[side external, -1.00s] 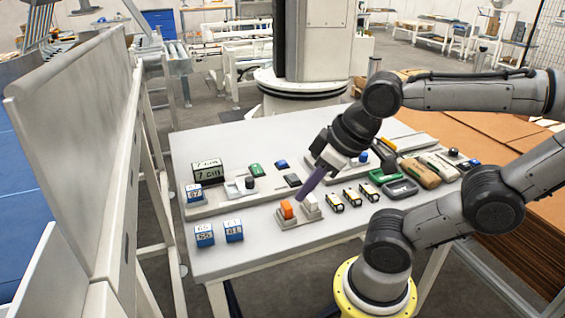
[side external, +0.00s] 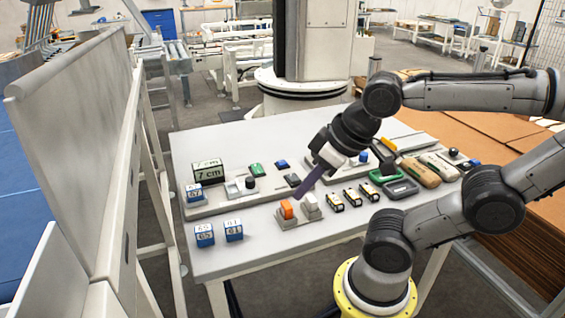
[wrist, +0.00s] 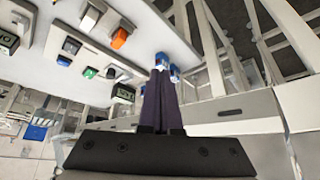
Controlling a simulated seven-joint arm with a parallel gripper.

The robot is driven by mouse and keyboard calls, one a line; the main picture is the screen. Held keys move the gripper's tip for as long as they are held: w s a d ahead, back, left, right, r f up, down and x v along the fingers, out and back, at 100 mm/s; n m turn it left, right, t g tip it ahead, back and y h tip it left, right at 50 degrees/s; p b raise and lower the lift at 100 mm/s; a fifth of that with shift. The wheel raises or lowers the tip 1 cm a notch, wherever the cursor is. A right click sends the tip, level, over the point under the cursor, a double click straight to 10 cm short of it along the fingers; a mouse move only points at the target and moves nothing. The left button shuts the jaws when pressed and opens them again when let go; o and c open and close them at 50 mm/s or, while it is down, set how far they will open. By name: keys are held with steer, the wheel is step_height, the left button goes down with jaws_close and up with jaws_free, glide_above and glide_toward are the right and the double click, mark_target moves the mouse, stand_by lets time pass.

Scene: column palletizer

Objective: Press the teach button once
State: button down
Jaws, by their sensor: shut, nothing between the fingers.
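No label reading "teach" is legible, so I cannot tell which control is the teach button. An orange button (side external: 287,209) and a white button (side external: 310,202) stand side by side on a small plate near the table's front edge. In the wrist view, the orange button (wrist: 119,38) and the white button (wrist: 92,17) lie up and left of the fingers. My gripper (side external: 297,197) is shut and empty, its purple fingers slanting down to just above the orange and white pair. Contact with either cannot be told. The shut fingers also show in the wrist view (wrist: 160,72).
Other controls include a green button (side external: 255,169), a blue button (side external: 281,164) and a blue knob (side external: 363,156). A "7 cm" display (side external: 207,171) and blue number cubes (side external: 204,235) stand left. Several small yellow-black blocks (side external: 335,202) lie right of the pair.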

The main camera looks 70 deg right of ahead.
steer(key=w+d+r+m+t, duration=0.3)
steer(key=w+r+m, duration=0.3)
steer(key=w, duration=0.4)
steer(key=m+g+h, duration=0.2)
steer(key=m+h, duration=0.4)
steer(key=m, duration=0.4)
glide_above(283, 164)
step_height(283, 164, down, 9)
steer(key=shift+r, duration=0.15)
steer(key=shift+f, duration=4.4)
steer(key=shift+f, duration=0.15)
